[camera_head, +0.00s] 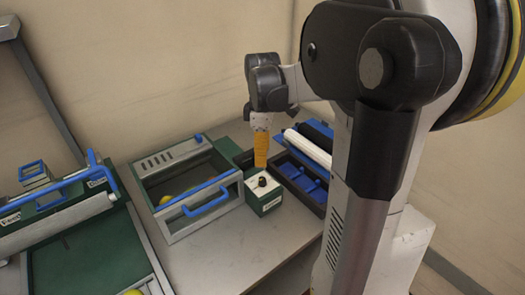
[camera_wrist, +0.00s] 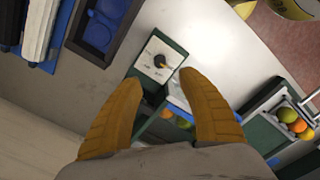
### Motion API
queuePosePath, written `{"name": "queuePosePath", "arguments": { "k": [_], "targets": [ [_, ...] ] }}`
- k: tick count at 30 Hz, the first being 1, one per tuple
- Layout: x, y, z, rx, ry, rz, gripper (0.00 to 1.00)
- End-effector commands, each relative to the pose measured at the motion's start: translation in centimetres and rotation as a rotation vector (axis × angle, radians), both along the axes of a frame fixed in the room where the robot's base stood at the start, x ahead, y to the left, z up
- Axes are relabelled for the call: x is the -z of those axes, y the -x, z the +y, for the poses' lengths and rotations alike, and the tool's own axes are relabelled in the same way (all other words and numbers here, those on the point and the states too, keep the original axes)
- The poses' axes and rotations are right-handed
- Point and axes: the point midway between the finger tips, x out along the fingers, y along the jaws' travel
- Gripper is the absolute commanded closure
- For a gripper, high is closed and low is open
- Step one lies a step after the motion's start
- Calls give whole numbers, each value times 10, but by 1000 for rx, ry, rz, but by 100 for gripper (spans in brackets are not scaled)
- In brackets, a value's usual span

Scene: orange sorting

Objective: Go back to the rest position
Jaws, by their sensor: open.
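My gripper (camera_head: 261,150) shows in the head view with its orange fingers pointing down, above a small green and white box with a black knob (camera_head: 262,182). In the wrist view my gripper (camera_wrist: 160,80) is open, its two orange fingers apart with nothing held between them. The white top of the knob box (camera_wrist: 160,60) lies beyond the fingertips there. I cannot tell the exact gap between the fingers and the knob.
A green case with a blue handle (camera_head: 206,201) holds yellow fruit, left of the knob box. A dark tray with blue compartments (camera_head: 300,178) is on the right. A green machine (camera_head: 80,245) stands at far left. Bare table (camera_head: 215,262) is in front. Fruit (camera_wrist: 288,115) shows in the wrist view.

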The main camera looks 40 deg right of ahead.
Motion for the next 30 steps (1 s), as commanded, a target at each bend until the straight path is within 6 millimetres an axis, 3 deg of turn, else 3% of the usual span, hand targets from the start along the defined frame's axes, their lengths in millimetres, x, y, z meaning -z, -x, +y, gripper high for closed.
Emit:
{"name": "queuePosePath", "arguments": {
  "k": [5,22,26,30],
  "targets": [
    [-11,0,0,0,0,0,53],
    [-12,0,2,4,2,-4,53],
    [-21,4,23,51,19,-45,53],
    [-38,16,72,180,41,-155,53]
  ]
}}
